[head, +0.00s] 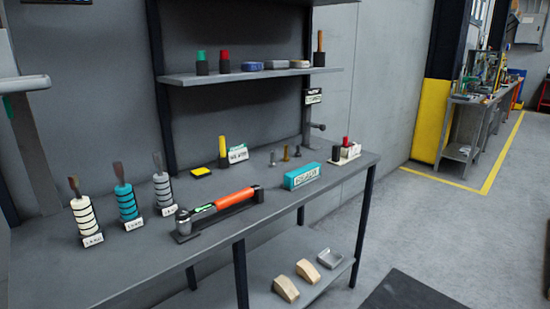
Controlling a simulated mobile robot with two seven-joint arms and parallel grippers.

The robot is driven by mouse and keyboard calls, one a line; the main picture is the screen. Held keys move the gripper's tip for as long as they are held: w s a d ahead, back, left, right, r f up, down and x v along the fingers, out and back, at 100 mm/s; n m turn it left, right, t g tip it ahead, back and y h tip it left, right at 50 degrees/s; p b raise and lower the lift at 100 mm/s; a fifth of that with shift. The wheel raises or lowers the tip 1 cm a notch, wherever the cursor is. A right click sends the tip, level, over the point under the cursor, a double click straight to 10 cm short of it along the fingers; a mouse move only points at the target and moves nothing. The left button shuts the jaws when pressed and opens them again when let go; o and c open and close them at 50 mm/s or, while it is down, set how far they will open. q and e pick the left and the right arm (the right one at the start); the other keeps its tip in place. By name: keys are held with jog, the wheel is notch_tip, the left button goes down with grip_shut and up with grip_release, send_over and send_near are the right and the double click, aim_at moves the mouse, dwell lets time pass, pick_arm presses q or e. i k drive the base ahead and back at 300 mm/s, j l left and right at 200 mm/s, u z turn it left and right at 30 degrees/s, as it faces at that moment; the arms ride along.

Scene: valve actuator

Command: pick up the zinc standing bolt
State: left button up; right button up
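Three small bolts stand upright in a loose row on the grey workbench (130,255), toward its right half. The left bolt (272,158) looks grey, the middle bolt (286,153) looks brownish, and the right bolt (298,151) looks dark grey. They are small in the head view, so I cannot tell for certain which one is zinc. None of them is held, and nothing stands right in front of the left one. Neither of my grippers shows in the head view.
A teal box (302,176) lies in front of the bolts. A shelf (240,76) overhangs the back.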

aim_at(273, 164)
jog(key=i+l+u, duration=0.1)
jog(key=i+l, duration=0.5)
jog(key=i+l+u, duration=0.1)
jog(key=i+l, duration=0.55)
jog(key=i+l+u, duration=0.1)
jog(key=i+l, duration=0.45)
jog(key=l, duration=0.2)
